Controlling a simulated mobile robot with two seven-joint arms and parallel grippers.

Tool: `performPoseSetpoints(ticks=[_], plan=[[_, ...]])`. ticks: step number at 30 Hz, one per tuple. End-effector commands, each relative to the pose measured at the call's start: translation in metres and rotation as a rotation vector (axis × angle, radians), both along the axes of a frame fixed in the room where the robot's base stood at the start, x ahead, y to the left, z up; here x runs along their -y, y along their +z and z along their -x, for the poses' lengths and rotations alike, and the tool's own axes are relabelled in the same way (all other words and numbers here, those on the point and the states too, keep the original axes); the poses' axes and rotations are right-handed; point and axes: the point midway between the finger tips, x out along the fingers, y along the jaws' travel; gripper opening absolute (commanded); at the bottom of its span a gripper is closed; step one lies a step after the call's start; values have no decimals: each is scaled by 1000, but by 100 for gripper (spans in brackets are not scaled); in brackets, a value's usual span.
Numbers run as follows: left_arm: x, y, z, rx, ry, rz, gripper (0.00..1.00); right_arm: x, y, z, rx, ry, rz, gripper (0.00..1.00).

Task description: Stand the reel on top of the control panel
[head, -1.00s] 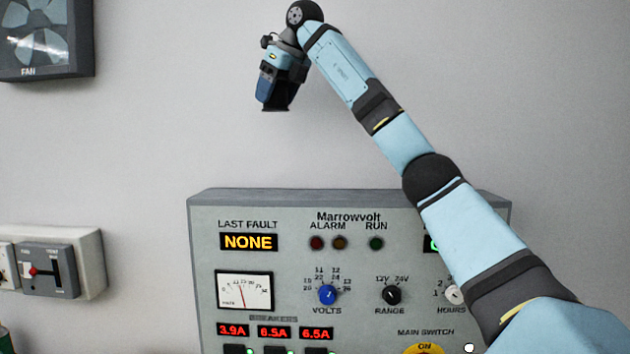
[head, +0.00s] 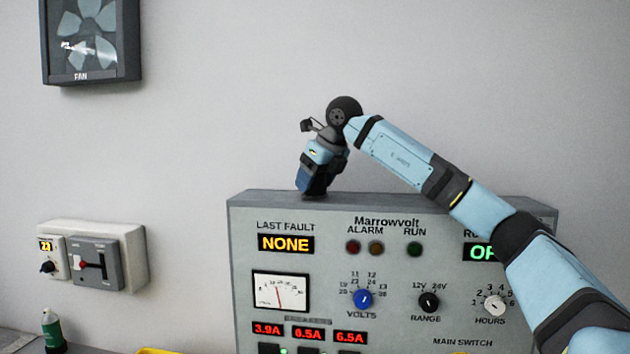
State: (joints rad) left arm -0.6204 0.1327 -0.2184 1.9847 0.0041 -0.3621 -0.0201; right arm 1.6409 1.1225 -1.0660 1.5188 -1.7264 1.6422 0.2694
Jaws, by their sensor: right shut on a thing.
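The control panel (head: 390,262) is a grey box with displays, knobs and lamps, and it fills the lower middle and right of the head view. Its flat top (head: 430,201) shows as a thin darker strip. My right gripper (head: 314,184) points down over the left part of that top, its lower end close to the top edge. It is shut on the reel. Dark blue and black parts show at its end, but I cannot clearly tell the reel from the jaws. Whether anything touches the panel top is unclear. My left gripper is out of view.
A fan (head: 92,38) hangs on the wall at the upper left. A small switch box (head: 128,258) is on the wall left of the panel. A green bottle (head: 53,332) stands at the lower left. The rest of the panel top looks clear.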

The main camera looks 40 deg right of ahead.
Motion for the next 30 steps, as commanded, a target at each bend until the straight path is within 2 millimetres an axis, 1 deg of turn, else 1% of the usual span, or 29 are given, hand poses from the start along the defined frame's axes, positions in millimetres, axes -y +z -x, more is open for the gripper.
performPoseSetpoints(ticks=[2, 8, 12, 13, 14, 15, 16, 24, 26, 28, 30], plan=[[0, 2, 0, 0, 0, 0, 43, 0, -4, 1, 3, 0, -1, 32], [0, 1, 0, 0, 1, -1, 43, 0, -4, 0, 4, 0, -1, 32], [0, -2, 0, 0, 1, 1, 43, 0, -9, 0, 3, 0, -1, 32], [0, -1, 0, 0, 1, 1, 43, 0, -8, 0, 2, 0, -1, 71], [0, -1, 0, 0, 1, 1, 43, 0, -8, 0, 2, 0, -1, 78], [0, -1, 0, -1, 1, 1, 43, 0, -8, 0, 2, 0, -1, 87], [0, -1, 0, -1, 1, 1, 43, 0, -8, 0, 2, 0, -1, 90], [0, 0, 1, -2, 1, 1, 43, 0, -6, 0, 2, 0, -1, 90], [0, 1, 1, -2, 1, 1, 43, 0, -2, 1, 3, 0, -1, 90], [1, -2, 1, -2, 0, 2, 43, 0, 3, 4, 4, 0, -1, 90], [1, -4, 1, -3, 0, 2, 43, 1, 12, 10, 5, 1, -2, 90]])
